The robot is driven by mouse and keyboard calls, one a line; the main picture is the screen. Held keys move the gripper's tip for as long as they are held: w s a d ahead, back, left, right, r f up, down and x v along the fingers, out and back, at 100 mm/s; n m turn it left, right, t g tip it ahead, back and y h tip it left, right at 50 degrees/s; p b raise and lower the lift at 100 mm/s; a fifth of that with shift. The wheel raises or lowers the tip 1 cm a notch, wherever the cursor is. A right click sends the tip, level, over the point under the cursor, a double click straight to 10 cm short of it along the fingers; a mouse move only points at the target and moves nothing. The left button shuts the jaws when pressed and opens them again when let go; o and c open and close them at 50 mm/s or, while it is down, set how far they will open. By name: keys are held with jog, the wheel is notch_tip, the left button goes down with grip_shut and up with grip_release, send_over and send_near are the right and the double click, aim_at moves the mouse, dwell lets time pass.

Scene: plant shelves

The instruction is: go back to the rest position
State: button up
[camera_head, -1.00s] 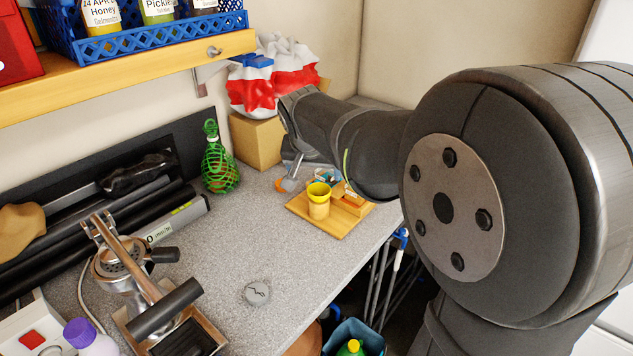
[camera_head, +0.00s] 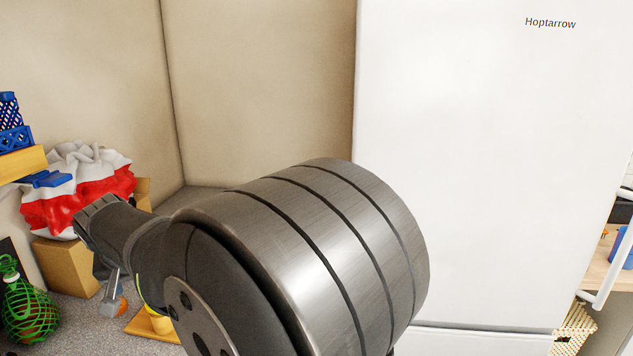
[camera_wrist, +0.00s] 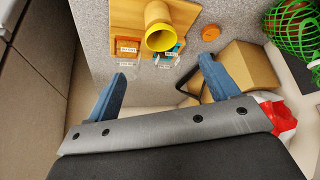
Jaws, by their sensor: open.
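My gripper (camera_wrist: 160,90) shows in the wrist view with its two blue fingers spread wide apart and nothing between them. Beyond the fingertips, a wooden board (camera_wrist: 127,14) lies on the speckled counter. A yellow cup (camera_wrist: 159,35) stands on the board, with small labelled items (camera_wrist: 127,47) beside it. My gripper is apart from all of these. In the head view my arm crosses the lower middle, and its far end hides most of the board (camera_head: 140,328).
A cardboard box (camera_head: 67,265) stands under a red and white bag (camera_head: 65,209) near my arm. A green net (camera_head: 28,305) is at the far left. A tall white fridge (camera_head: 480,150) stands at right. The wall (camera_head: 265,90) above my arm is clear.

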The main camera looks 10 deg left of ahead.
jog(key=x, duration=1.3)
jog(key=shift+f, duration=0.3)
jog(key=shift+w+r, duration=0.1)
jog(key=shift+r, duration=0.1)
jog(key=v, duration=1.7)
jog(key=x, duration=1.7)
jog(key=shift+a+f, duration=0.1)
jog(key=shift+f, duration=0.05)
notch_tip(320, 180, up, 3)
jog(key=shift+f, duration=0.1)
jog(key=shift+r, duration=0.35)
